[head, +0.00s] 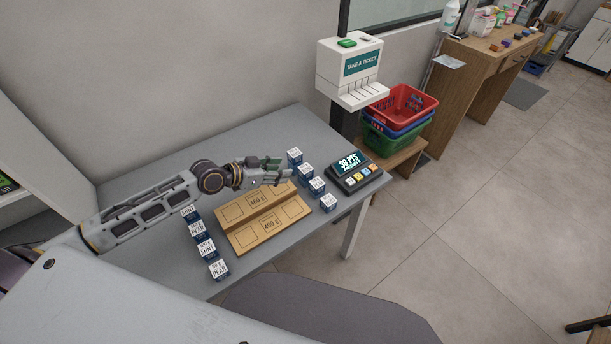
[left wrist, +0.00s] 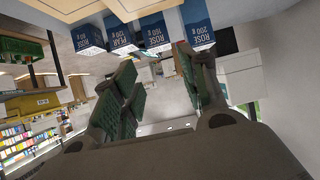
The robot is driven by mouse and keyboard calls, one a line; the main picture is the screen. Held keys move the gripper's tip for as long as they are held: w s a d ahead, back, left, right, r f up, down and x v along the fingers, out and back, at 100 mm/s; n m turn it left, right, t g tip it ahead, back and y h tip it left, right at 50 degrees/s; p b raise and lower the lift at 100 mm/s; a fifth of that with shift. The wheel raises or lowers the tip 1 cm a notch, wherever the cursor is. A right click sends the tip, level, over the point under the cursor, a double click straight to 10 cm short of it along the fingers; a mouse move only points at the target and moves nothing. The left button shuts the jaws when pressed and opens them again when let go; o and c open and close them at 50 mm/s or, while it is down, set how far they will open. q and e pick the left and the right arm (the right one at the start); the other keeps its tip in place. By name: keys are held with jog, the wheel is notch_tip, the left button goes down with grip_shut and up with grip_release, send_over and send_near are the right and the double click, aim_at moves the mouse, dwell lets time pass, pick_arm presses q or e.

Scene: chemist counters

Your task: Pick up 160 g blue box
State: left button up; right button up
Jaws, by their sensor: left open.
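Small blue boxes with white tops stand in two rows on the grey table. The right row has a far box (head: 294,156), a second box (head: 305,172), a third (head: 317,187) and a near box (head: 327,204). In the left wrist view these show blue labelled faces: one (left wrist: 157,33) seems to read ROSE 160 g, beside a PEAR 200 g box (left wrist: 120,36) and a ROSE 200 g box (left wrist: 197,28). The small print is hard to read. My left gripper (head: 284,172) is open and empty, close to the far boxes of that row. My right gripper is out of view.
A dark display unit (head: 357,172) is right of the boxes. A ticket dispenser (head: 350,70) and stacked baskets (head: 390,130) stand behind.

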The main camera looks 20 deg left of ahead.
aim_at(305, 168)
pick_arm(q)
jog(key=shift+x, duration=3.6)
jog(key=shift+w+d, duration=0.1)
jog(key=shift+p+x, duration=0.55)
jog(key=shift+x, duration=1.95)
jog(key=shift+f, duration=0.15)
jog(key=c, duration=0.8)
jog(key=shift+o, duration=0.2)
jog(key=shift+r, duration=5.05)
